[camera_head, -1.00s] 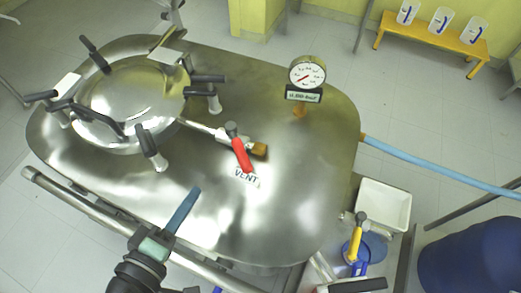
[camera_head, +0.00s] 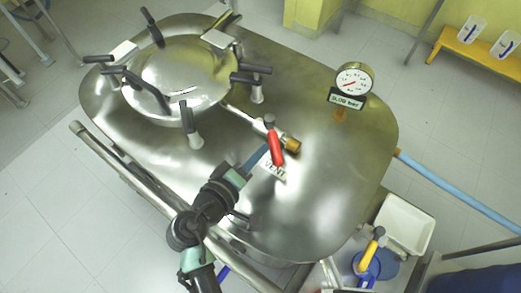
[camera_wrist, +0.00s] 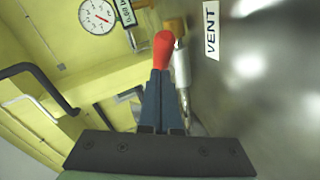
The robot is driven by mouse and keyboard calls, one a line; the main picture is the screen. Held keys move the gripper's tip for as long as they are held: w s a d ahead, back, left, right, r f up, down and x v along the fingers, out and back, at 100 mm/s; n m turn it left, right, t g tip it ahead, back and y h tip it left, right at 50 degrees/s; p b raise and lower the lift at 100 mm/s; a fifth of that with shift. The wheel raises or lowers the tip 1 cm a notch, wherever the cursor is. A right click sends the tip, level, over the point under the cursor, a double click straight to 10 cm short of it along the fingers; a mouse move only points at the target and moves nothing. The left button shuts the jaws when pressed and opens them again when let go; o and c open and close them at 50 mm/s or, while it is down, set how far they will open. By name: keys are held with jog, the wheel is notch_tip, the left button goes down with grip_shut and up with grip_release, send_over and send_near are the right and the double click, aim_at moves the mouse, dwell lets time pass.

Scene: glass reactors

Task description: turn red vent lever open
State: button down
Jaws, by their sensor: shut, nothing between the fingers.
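The red vent lever (camera_head: 276,149) sits on a metal valve pipe on top of the steel reactor lid, with its red handle pointing toward the VENT label (camera_head: 275,171). My gripper (camera_head: 263,150) is shut and empty, its blue fingers just left of the red handle in the head view. In the wrist view, the closed fingertips (camera_wrist: 161,72) are just below the end of the red handle (camera_wrist: 163,48) in the picture. I cannot tell whether they touch it. The brass pipe end (camera_head: 292,144) is right of the lever.
A round hatch (camera_head: 180,75) with several black clamp handles stands left of the valve. A pressure gauge (camera_head: 354,79) rises at the right. A rail (camera_head: 135,175) runs along the front edge. A yellow-handled valve (camera_head: 373,247) and a white tray (camera_head: 405,225) are at lower right.

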jog(key=shift+d+f, duration=0.1)
jog(key=shift+d, duration=0.05)
jog(key=shift+d, duration=0.15)
